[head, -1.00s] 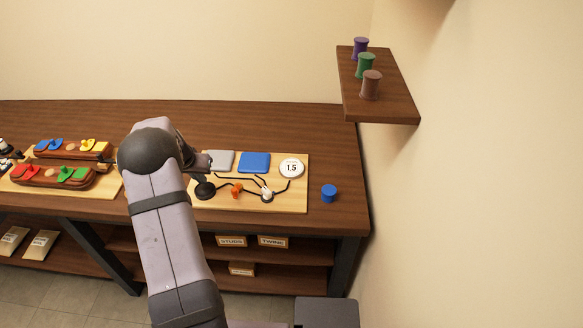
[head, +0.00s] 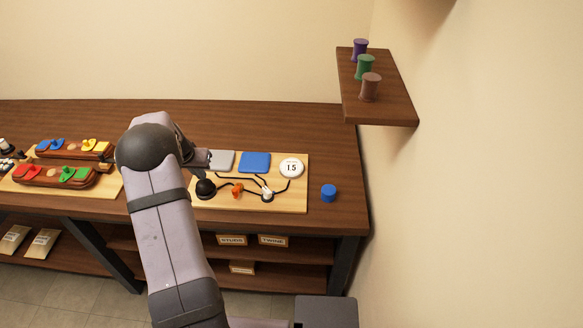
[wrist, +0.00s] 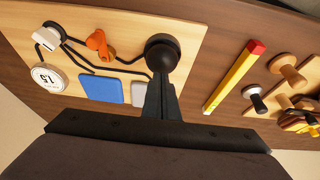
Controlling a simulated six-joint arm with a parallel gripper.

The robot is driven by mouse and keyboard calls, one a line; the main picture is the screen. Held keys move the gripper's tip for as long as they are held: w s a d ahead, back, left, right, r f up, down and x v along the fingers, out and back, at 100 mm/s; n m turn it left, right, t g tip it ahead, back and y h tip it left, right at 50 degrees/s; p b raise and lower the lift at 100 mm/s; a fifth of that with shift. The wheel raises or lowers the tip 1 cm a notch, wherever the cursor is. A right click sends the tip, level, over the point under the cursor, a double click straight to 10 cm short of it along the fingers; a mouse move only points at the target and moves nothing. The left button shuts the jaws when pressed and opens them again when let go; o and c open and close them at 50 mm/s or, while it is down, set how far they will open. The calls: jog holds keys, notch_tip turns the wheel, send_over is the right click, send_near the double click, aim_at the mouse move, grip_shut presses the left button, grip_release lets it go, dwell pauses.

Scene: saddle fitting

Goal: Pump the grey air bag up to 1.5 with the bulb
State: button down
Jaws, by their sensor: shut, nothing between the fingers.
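The grey air bag (head: 222,160) lies flat-looking on the light board, left of the blue bag (head: 255,162). The wrist view shows it (wrist: 138,98) partly hidden by my gripper. The black bulb (head: 205,188) stands at the board's left front; it is also in the wrist view (wrist: 162,50). Hoses link the bulb, an orange valve (wrist: 98,42), a white valve (wrist: 47,38) and the bags. The round white dial (wrist: 47,78) shows 1.5. My gripper (wrist: 162,82) is shut and empty, its tips by the bulb; whether they touch is unclear.
Red-brown holders with coloured knobs (head: 55,176) are at the left. A shelf (head: 385,108) with spools hangs at the right.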

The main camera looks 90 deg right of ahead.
jog(key=shift+r+p, duration=1.45)
jog(key=shift+r, duration=1.1)
